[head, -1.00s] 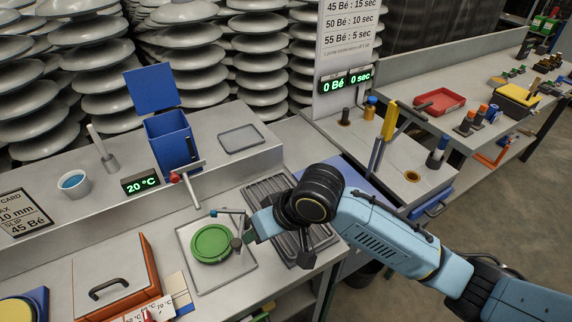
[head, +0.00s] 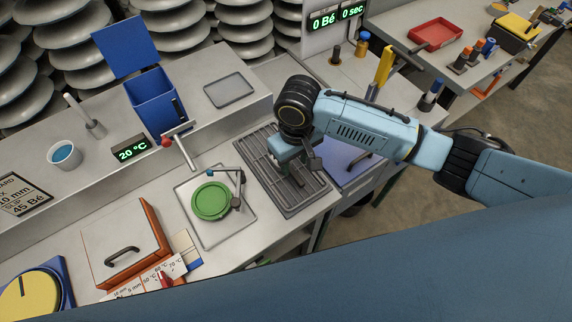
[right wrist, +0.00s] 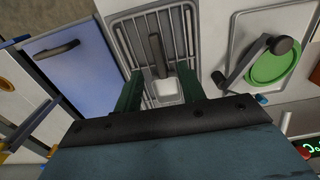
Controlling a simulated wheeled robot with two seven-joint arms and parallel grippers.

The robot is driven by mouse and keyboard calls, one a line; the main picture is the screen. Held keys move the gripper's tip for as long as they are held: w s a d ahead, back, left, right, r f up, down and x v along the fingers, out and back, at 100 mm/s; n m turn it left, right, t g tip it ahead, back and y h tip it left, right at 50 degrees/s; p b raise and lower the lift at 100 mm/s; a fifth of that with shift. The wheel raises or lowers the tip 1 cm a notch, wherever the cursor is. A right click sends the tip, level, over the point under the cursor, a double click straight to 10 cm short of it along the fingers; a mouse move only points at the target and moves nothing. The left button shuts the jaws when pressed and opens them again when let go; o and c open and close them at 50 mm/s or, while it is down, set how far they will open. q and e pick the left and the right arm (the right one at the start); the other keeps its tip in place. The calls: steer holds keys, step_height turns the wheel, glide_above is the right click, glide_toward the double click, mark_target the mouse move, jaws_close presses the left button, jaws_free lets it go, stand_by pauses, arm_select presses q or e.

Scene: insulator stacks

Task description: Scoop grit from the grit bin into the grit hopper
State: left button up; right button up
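A blue box (head: 155,98) with its lid raised stands on the back ledge. It looks like the grit bin, but its contents cannot be made out. A round green lid (head: 211,201) with a crank arm sits on a square pale plate; I cannot tell whether this is the grit hopper. My right gripper (head: 292,172) points down over the grey slatted rack. In the right wrist view its dark green fingers (right wrist: 161,92) are apart. Between them is a small scoop with a pale pan (right wrist: 167,90) and a dark handle (right wrist: 156,52). My left gripper is not in view.
A lever with a red knob (head: 165,141) juts from the ledge beside the blue box. A shallow grey tray (head: 230,90) lies behind the rack (head: 268,172). An orange-sided box (head: 128,245) stands at front left.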

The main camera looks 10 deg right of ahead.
mark_target(295, 174)
step_height(295, 174, down, 5)
steer(key=shift+d+f+b, duration=0.1)
steer(key=shift+f+b, duration=0.05)
steer(key=shift+b, duration=0.2)
jaws_close()
